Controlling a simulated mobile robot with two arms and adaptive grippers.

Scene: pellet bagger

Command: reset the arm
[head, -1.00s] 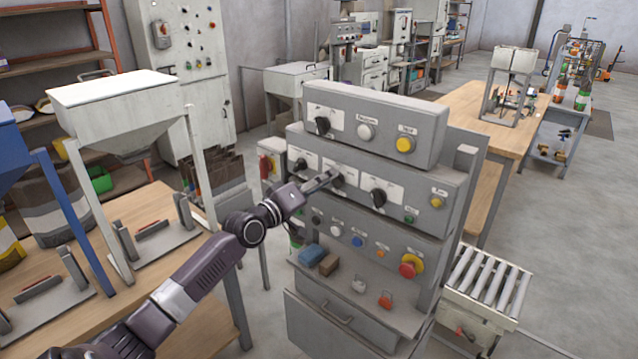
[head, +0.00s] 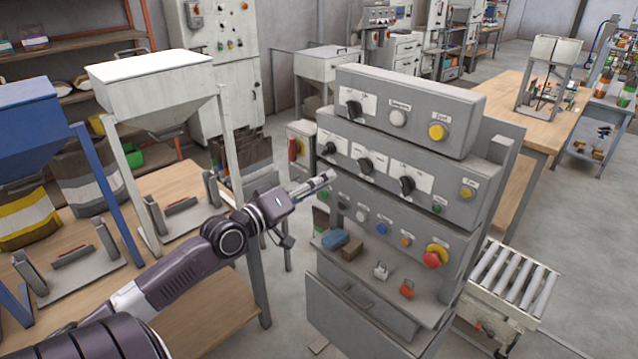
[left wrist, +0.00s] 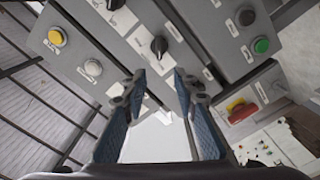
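My left arm reaches in from the left in the head view, and its gripper (head: 318,184) is in front of the left side of the grey control panel (head: 455,205). The gripper is clear of the panel's knobs and buttons. In the left wrist view the two blue-padded fingers (left wrist: 156,95) stand apart with nothing between them, and a black rotary knob (left wrist: 159,45) shows beyond the tips. My right gripper is not in view.
A roller conveyor (head: 512,280) is at the right. A wooden table (head: 190,205) with hoppers stands at the left.

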